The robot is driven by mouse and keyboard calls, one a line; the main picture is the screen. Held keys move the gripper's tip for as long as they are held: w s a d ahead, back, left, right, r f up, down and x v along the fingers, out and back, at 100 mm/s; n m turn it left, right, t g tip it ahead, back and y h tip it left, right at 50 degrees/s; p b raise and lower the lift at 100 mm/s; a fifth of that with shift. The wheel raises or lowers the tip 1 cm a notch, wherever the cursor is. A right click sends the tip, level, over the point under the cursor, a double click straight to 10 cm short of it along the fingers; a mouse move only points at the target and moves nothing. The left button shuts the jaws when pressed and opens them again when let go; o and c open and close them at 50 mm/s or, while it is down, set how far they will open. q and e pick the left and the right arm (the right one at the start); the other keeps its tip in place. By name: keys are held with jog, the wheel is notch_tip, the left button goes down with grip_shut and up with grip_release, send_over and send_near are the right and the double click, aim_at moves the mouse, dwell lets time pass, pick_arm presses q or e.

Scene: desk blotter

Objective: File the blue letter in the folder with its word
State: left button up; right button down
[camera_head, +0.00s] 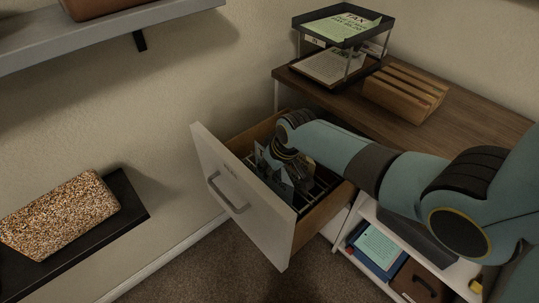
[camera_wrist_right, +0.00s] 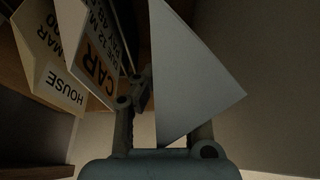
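My right gripper (camera_wrist_right: 165,118) is down in the open drawer (camera_head: 238,184). In the right wrist view its fingers close about a plain blue-grey sheet, which I take for the blue letter (camera_wrist_right: 195,65). The sheet covers part of the right finger, and no writing shows on this side. In the head view pale blue paper (camera_head: 283,189) shows under the gripper, between the drawer front and the dividers. To the left in the wrist view are a tab reading HOUSE (camera_wrist_right: 62,88) and a sheet reading CAR (camera_wrist_right: 100,65). Other folder words are hidden. My left gripper is out of view.
A two-tier tray (camera_head: 345,40) on the desk holds a green sheet reading TAX and another paper. A slatted wooden block (camera_head: 405,92) stands beside it. A blue tray (camera_head: 374,250) with a pale sheet sits on the lower shelf. A speckled block (camera_head: 60,215) lies on the wall shelf at left.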

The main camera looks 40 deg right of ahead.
jog(key=shift+f+b, duration=1.75)
jog(key=shift+f, duration=0.7)
jog(key=c, duration=1.4)
grip_release()
jog(key=v, duration=1.2)
